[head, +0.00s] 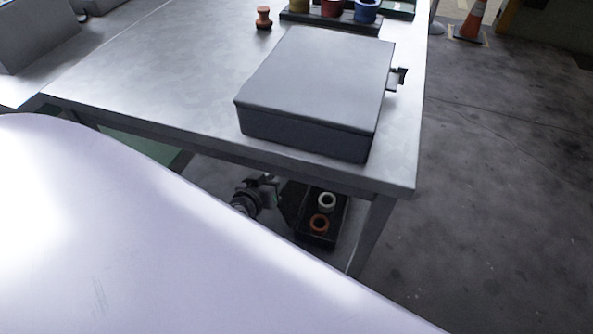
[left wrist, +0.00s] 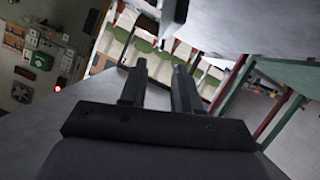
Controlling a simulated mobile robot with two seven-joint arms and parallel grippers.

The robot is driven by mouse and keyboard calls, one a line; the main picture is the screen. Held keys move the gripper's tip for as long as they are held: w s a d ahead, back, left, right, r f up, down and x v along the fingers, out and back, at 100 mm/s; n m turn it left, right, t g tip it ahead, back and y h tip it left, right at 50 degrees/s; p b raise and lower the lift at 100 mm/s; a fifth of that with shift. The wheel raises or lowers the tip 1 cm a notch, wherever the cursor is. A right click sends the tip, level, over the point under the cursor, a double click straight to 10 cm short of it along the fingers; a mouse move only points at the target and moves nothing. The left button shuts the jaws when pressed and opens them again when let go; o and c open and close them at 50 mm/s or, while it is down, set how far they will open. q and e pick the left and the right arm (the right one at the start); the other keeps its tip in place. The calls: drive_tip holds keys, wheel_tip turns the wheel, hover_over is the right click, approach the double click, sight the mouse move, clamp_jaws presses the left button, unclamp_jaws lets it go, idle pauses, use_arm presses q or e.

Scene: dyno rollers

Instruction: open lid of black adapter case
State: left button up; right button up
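The black adapter case (head: 315,80) shows as a dark grey, flat box on the metal table near its front right corner. Its lid lies flat and closed.
A rack with coloured rollers (head: 332,17) and an orange roller (head: 264,18) stand behind the case. Under the table, a black bin (head: 312,228) holds a white and an orange ring. An orange cone (head: 471,20) stands on the floor. The tabletop left of the case is clear.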

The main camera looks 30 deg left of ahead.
use_arm(q)
drive_tip(key=w, duration=0.1)
drive_tip(key=b, duration=0.3)
hover_over(299, 177)
drive_tip(key=s+a, duration=0.2)
drive_tip(key=s, duration=0.1)
drive_tip(key=shift+w+f, duration=0.15)
drive_tip(key=shift+f, duration=0.6)
drive_tip(key=shift+w+f, duration=0.1)
drive_tip(key=shift+f, duration=0.65)
use_arm(e)
drive_tip(key=shift+w+a+r+n+t+y, duration=0.2)
drive_tip(key=shift+w+a, duration=0.15)
drive_tip(key=shift+a, duration=0.25)
drive_tip(key=shift+w+a+r+n+t+y, duration=0.1)
drive_tip(key=shift+w+a+r+y, duration=0.15)
drive_tip(key=shift+a, duration=0.3)
use_arm(q)
clamp_jaws()
use_arm(e)
drive_tip(key=shift+d+f, duration=0.1)
drive_tip(key=shift+f, duration=0.05)
drive_tip(key=shift+d+f, duration=0.1)
drive_tip(key=shift+f, duration=0.05)
drive_tip(key=shift+w+r, duration=0.1)
drive_tip(key=shift+r, duration=0.15)
